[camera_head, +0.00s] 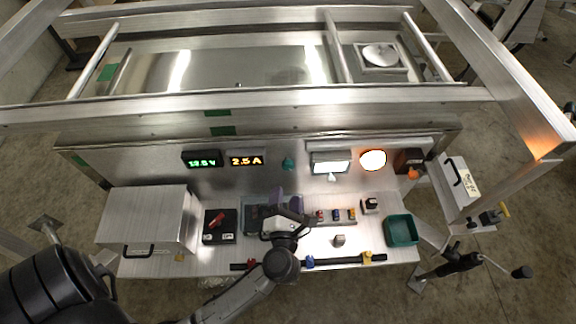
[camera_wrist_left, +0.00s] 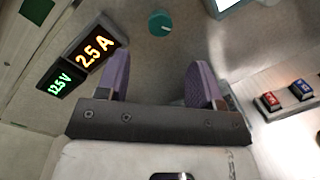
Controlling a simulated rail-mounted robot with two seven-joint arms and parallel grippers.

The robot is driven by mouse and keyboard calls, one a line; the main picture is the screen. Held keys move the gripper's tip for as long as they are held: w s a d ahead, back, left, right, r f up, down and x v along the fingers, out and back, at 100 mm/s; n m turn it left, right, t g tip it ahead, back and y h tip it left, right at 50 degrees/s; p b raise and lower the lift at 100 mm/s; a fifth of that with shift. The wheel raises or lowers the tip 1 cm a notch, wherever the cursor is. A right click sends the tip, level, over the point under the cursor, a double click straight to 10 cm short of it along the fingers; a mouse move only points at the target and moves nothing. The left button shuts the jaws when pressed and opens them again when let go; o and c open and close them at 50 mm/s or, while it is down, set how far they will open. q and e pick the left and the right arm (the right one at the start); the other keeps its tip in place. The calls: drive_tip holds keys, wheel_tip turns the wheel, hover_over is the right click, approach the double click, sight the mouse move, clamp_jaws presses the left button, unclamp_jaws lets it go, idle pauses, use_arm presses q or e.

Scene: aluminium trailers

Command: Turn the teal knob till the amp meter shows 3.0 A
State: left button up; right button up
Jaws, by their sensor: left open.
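The teal knob (camera_head: 288,163) is on the upright metal panel, right of the amp meter (camera_head: 246,160). In the left wrist view the knob (camera_wrist_left: 161,23) shows a pale pointer mark, and the amp meter (camera_wrist_left: 95,52) reads 2.5 A in orange. My left gripper (camera_head: 287,198) is in front of and below the knob in the head view. Its two purple fingers (camera_wrist_left: 162,80) are spread with nothing between them. The knob is beyond the fingertips and apart from them. My right gripper is in neither view.
A green volt display (camera_wrist_left: 60,84) reads 12.5 V beside the amp meter. A lit white screen (camera_head: 331,162) and a bright round lamp (camera_head: 373,160) are right of the knob. A metal box (camera_head: 147,215), a red-handled switch (camera_head: 218,224) and a green tray (camera_head: 402,230) stand on the shelf.

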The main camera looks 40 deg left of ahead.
sight(288, 168)
use_arm(q)
drive_tip(key=x, duration=1)
